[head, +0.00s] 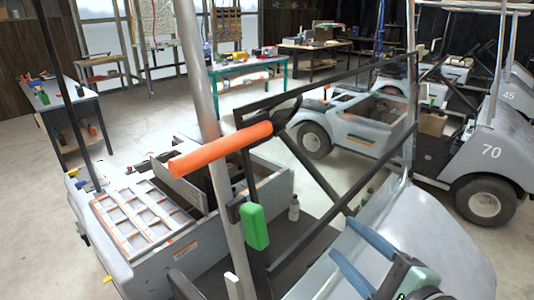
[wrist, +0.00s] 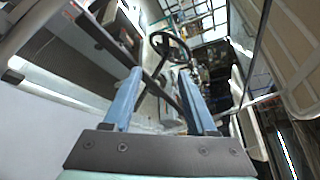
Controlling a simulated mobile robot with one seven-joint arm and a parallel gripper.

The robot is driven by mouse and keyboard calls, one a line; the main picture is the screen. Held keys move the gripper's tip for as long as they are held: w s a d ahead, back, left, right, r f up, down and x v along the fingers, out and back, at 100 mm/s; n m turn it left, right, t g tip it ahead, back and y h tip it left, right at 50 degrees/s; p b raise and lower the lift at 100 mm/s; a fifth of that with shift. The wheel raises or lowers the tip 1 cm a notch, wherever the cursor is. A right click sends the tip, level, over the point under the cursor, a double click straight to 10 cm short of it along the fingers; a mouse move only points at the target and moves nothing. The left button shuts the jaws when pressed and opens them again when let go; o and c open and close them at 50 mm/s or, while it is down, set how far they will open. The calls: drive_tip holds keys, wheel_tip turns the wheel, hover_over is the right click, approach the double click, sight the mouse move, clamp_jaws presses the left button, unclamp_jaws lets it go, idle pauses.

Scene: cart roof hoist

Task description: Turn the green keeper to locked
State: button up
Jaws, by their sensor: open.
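The green keeper (head: 255,227) is a small upright block on the grey post (head: 232,215), below an orange padded bar (head: 220,148), in the middle of the head view. A dark bracket joins it to the post. I cannot tell its lock state from its pose. I cannot make out the keeper in the wrist view. My gripper (head: 343,238) has two blue fingers, stands to the right of the keeper and is apart from it. It is open and empty, with the fingers spread in the wrist view (wrist: 160,72).
A dark windshield frame (head: 330,85) and its slanted bars stand close behind the keeper. The cart's grey front body (head: 440,245) lies beneath my gripper. A steering wheel (wrist: 170,45) shows ahead in the wrist view. A white bottle (head: 294,208) stands behind the keeper.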

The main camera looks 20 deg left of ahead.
sight(260, 216)
drive_tip(key=s+r+m+g+y+p, duration=0.5)
drive_tip(key=s+r+m+y+p, duration=0.15)
drive_tip(key=s+p, duration=0.35)
drive_tip(key=p+x, duration=0.1)
drive_tip(key=x, duration=0.3)
drive_tip(key=p+x, duration=0.2)
drive_tip(key=x, duration=0.2)
drive_tip(key=p+x, duration=0.1)
drive_tip(key=x, duration=0.3)
drive_tip(key=shift+w+a+f, duration=0.1)
drive_tip(key=shift+f, duration=0.15)
clamp_jaws()
